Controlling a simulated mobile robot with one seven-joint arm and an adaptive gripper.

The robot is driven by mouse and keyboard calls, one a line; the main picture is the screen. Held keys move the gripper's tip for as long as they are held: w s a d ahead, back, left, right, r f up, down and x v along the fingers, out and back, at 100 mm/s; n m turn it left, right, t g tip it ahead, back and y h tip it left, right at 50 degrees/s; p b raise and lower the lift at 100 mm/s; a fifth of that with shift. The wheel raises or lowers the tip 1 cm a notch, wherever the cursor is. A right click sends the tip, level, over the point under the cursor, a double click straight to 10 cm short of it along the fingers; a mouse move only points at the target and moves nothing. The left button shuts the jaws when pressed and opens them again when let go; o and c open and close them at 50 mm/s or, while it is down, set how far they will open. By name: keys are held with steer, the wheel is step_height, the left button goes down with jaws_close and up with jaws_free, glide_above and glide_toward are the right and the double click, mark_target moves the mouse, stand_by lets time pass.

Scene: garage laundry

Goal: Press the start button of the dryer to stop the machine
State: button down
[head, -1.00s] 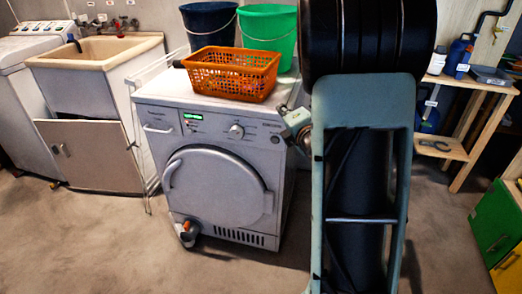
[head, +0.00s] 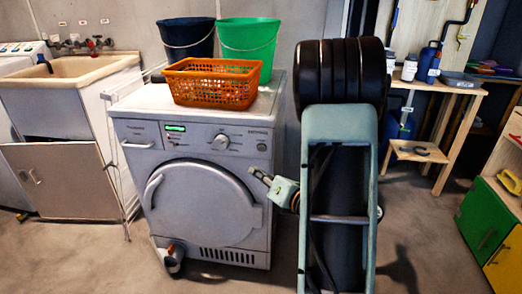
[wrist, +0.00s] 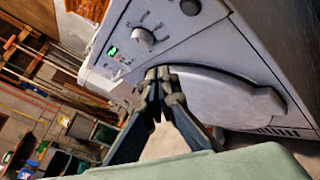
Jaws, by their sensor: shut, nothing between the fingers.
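The white dryer (head: 262,200) stands in the middle of the head view, with its round door (head: 205,205) shut. Its panel has a lit green display (head: 175,128) at the left and a round knob (head: 220,142). The wrist view also shows the lit display (wrist: 112,51), the knob (wrist: 144,39) and small buttons (wrist: 122,62) beside the display. I cannot tell which is the start button. My gripper (head: 254,172) is shut and empty in front of the dryer's right side, below the panel. In the wrist view its fingertips (wrist: 164,73) appear below the knob, apparently not touching the panel.
An orange basket (head: 212,86), a dark blue bucket (head: 187,42) and a green bucket (head: 248,42) stand on the dryer. A sink (head: 70,72) is at the left. A wooden shelf (head: 440,85) and a green cabinet (head: 483,212) are at the right.

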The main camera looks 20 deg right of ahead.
mark_target(262, 148)
steer(key=shift+w+d+p, duration=0.35)
steer(key=shift+w+d, duration=0.45)
steer(key=shift+w, duration=0.4)
steer(key=shift+w+d+p, duration=0.3)
steer(key=shift+w+d, duration=0.5)
steer(key=shift+w, duration=0.4)
steer(key=shift+w+d+p, duration=0.35)
steer(key=shift+w+d, duration=0.45)
steer(key=shift+w, duration=0.4)
steer(key=shift+w+d+f+b, duration=0.1)
steer(key=shift+w+b, duration=0.05)
steer(key=shift+b, duration=0.15)
steer(key=shift+w+d, duration=0.1)
steer(key=shift+w+b, duration=0.1)
steer(key=shift+b, duration=0.2)
steer(key=shift+w+d+b, duration=0.25)
steer(key=shift+w+b, duration=0.05)
steer(key=shift+s, duration=0.1)
steer(key=shift+s+a+b, duration=0.45)
steer(key=shift+s+b, duration=0.1)
steer(key=shift+b, duration=0.05)
